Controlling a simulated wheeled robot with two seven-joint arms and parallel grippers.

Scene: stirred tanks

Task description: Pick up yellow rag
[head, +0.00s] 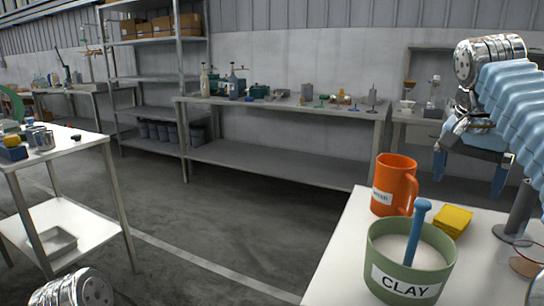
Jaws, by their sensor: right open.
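The yellow rag (454,219) lies folded on the white table (345,260) at the lower right, behind the green clay tub and to the right of the orange jug. My right gripper (470,174) hangs from the blue-sleeved arm at the right, higher in the picture than the rag. Its two blue fingers are spread apart with nothing between them, and it is apart from the rag. My left gripper is not in view; only a silver part of my arm shows at the lower left.
The orange jug (393,186) and the green tub (409,262) labelled CLAY, with a blue-handled tool (417,230) standing in it, crowd the rag's left and front. Dark stands (520,215) are to its right. Open floor lies left of the table.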

